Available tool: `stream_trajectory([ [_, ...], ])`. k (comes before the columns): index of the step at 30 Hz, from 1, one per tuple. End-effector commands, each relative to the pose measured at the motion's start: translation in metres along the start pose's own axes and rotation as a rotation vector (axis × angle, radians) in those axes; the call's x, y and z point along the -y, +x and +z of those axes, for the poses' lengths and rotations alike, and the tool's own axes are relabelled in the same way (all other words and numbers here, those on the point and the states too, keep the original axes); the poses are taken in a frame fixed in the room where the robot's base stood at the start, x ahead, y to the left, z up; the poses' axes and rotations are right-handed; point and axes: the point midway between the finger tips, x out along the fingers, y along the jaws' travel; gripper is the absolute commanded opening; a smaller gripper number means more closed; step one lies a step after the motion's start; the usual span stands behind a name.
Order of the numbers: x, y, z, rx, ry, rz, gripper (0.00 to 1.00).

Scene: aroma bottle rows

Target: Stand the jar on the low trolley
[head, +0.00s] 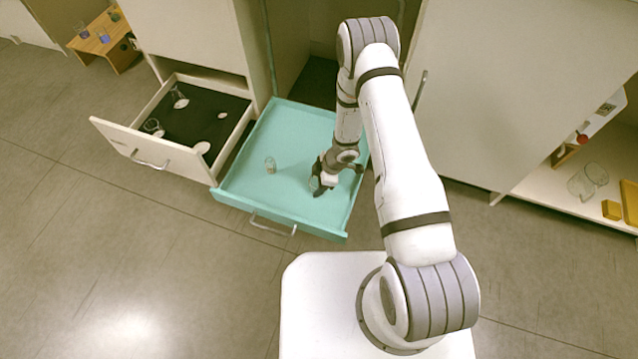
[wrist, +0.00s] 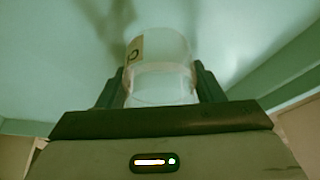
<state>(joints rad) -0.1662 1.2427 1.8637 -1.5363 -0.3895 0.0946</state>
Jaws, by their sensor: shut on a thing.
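My gripper (head: 322,186) is down inside the teal drawer (head: 290,125), in its right part. In the wrist view my gripper (wrist: 160,84) is shut on a clear jar (wrist: 160,60) with a tan label, one dark finger on each side. The head view shows only a little of this held jar (head: 315,184). I cannot tell whether its base touches the drawer floor. A low wooden stand (head: 122,58), perhaps the low trolley, is at the far upper left with several small coloured jars on it.
An open cream drawer (head: 115,135) with a dark floor and glassware is to the left. A shelf (head: 540,190) at right holds glass and yellow items. Floor at lower left is clear.

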Motion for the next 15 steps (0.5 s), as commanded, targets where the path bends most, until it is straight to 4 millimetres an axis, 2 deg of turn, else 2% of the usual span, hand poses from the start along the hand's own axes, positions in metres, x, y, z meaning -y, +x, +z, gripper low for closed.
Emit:
stream_trajectory([
  [10, -0.0002, 0.0034, 0.001, 0.0, -0.001, 0.0, 0.33],
  [11, -0.0003, 0.0025, 0.0006, 0.0, -0.001, 0.001, 0.63],
  [15, -0.0002, 0.0023, 0.0004, 0.0, -0.001, 0.0, 0.75],
])
